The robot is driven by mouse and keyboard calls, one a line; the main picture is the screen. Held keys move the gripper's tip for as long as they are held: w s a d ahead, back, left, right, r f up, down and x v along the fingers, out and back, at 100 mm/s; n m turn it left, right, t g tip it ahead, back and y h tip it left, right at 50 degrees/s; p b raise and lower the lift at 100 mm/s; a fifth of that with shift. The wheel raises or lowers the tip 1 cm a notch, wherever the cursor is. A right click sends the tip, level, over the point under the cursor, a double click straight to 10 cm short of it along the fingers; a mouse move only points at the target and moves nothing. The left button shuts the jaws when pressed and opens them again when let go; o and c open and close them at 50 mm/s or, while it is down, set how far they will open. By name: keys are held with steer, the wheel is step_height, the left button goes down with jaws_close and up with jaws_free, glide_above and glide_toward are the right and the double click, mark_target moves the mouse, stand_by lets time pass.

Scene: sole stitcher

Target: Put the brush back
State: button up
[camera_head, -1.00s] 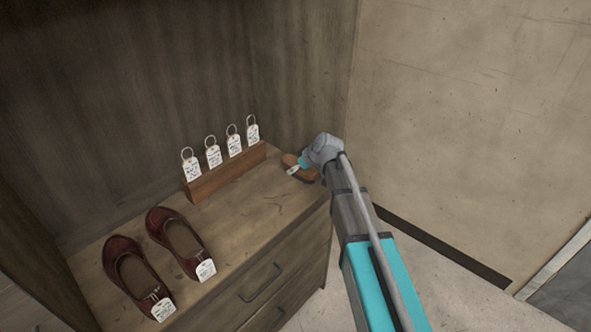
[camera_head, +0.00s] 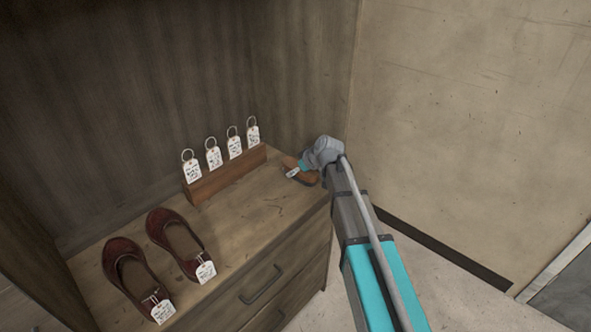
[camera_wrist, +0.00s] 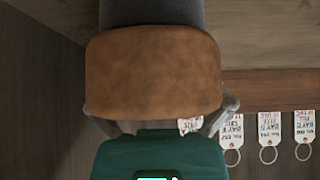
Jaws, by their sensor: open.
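The brush, with a brown back (camera_wrist: 153,72) and a dark part at the top of the wrist view, fills the middle of that view. In the head view its brown surface (camera_head: 288,162) shows at the back right of the cabinet top, partly hidden by my arm. My gripper (camera_wrist: 160,118) is open, with its fingers on either side of the brush's near edge. I cannot tell whether they touch it. A small white tag (camera_wrist: 190,125) shows beside the brush's edge; its attachment is hidden.
A wooden tag rack (camera_head: 228,175) with several ringed tags stands left of the brush. Two dark red shoes (camera_head: 135,275) with tags sit at the front left of the cabinet top (camera_head: 250,215). Walls close off the back and right.

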mark_target(316, 176)
steer(key=shift+r, duration=0.15)
steer(key=shift+p+v, duration=0.85)
steer(key=shift+v, duration=0.05)
steer(key=p+v, duration=0.7)
steer(key=v, duration=0.3)
steer(key=shift+p, duration=0.3)
steer(key=shift+s, duration=0.1)
steer(key=s+d+f+m+g+h, duration=0.2)
steer(key=s+d+m, duration=0.3)
steer(key=s+d, duration=0.3)
steer(key=s+d+f+m+g+h, duration=0.2)
steer(key=s+d, duration=0.6)
steer(key=s, duration=0.5)
steer(key=m+g+h, duration=0.1)
steer(key=m+h, duration=0.1)
steer(key=m, duration=0.1)
steer(key=shift+d, duration=0.15)
steer(key=shift+f, duration=0.15)
